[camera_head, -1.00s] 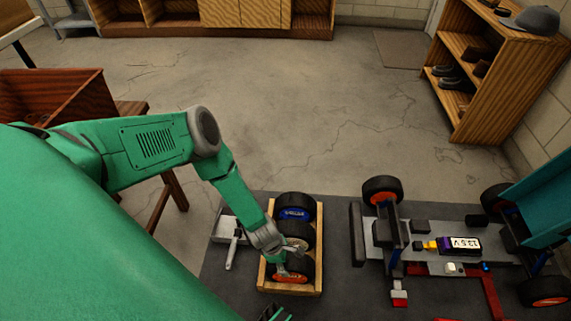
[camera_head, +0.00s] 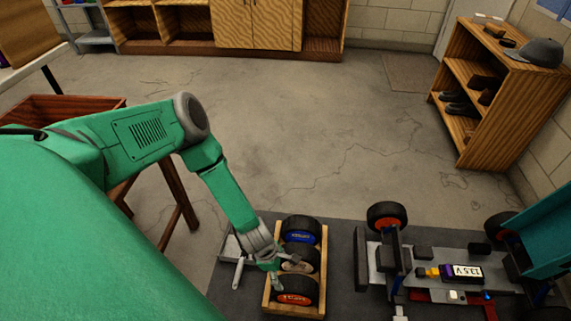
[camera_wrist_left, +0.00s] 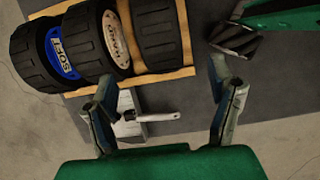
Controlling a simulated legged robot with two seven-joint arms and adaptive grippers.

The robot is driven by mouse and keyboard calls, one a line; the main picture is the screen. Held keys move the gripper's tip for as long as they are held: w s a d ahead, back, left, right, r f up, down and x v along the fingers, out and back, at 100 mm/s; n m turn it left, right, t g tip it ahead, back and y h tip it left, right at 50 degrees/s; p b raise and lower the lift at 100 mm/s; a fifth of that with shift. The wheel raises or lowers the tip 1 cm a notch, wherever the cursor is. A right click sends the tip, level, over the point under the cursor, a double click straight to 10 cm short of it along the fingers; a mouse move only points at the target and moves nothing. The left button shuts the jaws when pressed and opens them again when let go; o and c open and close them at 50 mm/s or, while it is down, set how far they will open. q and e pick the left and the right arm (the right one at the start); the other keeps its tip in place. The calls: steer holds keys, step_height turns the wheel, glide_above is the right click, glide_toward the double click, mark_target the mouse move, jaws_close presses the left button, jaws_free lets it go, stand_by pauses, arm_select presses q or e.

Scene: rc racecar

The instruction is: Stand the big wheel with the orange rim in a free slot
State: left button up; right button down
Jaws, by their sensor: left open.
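The big wheel with the orange rim (camera_head: 295,298) stands in the front part of a wooden rack (camera_head: 322,262). Behind it in the same rack are a pale-rimmed wheel (camera_head: 298,266) and a blue-rimmed wheel (camera_head: 300,237). My left gripper (camera_head: 279,268) is open and empty above the rack's left side and partly covers the pale rim. In the left wrist view its fingers (camera_wrist_left: 168,84) are spread wide. The blue SOFT wheel (camera_wrist_left: 62,53) and the pale HARD wheel (camera_wrist_left: 115,40) show there beside a third tyre (camera_wrist_left: 160,35), its rim hidden. I see no empty slot.
The racecar chassis (camera_head: 440,262) with orange-rimmed wheels (camera_head: 387,216) is to the right. In the wrist view a green part with a dark ridged end (camera_wrist_left: 235,38) is at upper right.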

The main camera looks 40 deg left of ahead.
arm_select(q)
steer(key=s+d+r+m+g, duration=0.1)
steer(key=s+d+r+m, duration=0.65)
steer(key=m, duration=0.25)
steer(key=s+a+r+m+y, duration=0.1)
steer(key=s+a+r+m, duration=0.2)
steer(key=r+m, duration=0.4)
steer(key=s+a+r+m+y, duration=0.1)
steer(key=s+a+r+m, duration=0.3)
steer(key=r+m, duration=0.3)
steer(key=shift+a+m+y, duration=0.4)
steer(key=shift+a+m, duration=0.1)
steer(key=shift+a, duration=0.1)
steer(key=shift+r, duration=0.15)
